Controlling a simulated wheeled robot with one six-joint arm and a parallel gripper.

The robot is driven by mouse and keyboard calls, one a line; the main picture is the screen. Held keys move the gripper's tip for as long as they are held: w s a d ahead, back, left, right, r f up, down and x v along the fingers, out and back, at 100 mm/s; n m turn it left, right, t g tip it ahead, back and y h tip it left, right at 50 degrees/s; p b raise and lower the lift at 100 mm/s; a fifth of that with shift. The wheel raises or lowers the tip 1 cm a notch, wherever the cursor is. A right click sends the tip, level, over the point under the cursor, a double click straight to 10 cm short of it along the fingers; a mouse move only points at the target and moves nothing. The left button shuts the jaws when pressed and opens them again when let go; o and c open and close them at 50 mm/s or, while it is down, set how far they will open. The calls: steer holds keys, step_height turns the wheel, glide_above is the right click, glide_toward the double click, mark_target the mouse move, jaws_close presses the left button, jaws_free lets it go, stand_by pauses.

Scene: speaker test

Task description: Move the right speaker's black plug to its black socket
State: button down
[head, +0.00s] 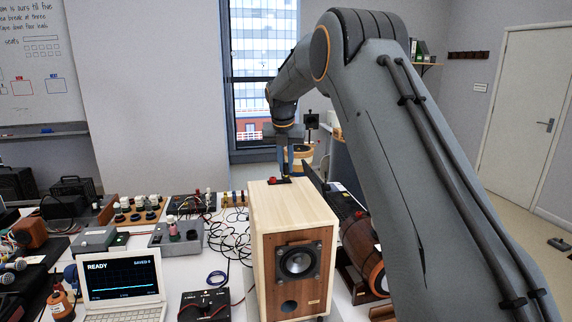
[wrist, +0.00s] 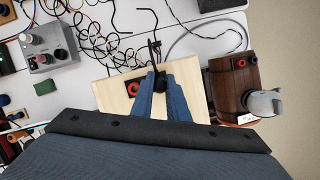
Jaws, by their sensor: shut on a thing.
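My gripper (wrist: 159,82) is shut on the black plug (wrist: 159,85), which shows between its blue fingertips in the wrist view. In the head view, my gripper (head: 288,172) is down at the back of the pale wooden speaker's top. The speaker (head: 284,205) stands upright, with a round driver in its front. A red terminal (wrist: 133,89) on a dark plate shows just left of the fingers. The black socket on that plate is hidden by my fingers, and I cannot tell whether the plug is in it.
A dark wooden barrel-shaped thing (wrist: 233,88) with red and black sockets lies right of the speaker. Tangled cables (head: 232,232) lie to the left, with a grey knob box (head: 176,236) and a laptop (head: 121,281) reading READY. A black box (head: 205,306) stands in front.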

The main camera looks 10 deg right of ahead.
steer(key=shift+f, duration=0.35)
steer(key=c, duration=1.6)
jaws_free()
steer(key=shift+c, duration=0.2)
steer(key=shift+r+p, duration=2.35)
steer(key=shift+r, duration=1.4)
steer(key=shift+s, duration=0.1)
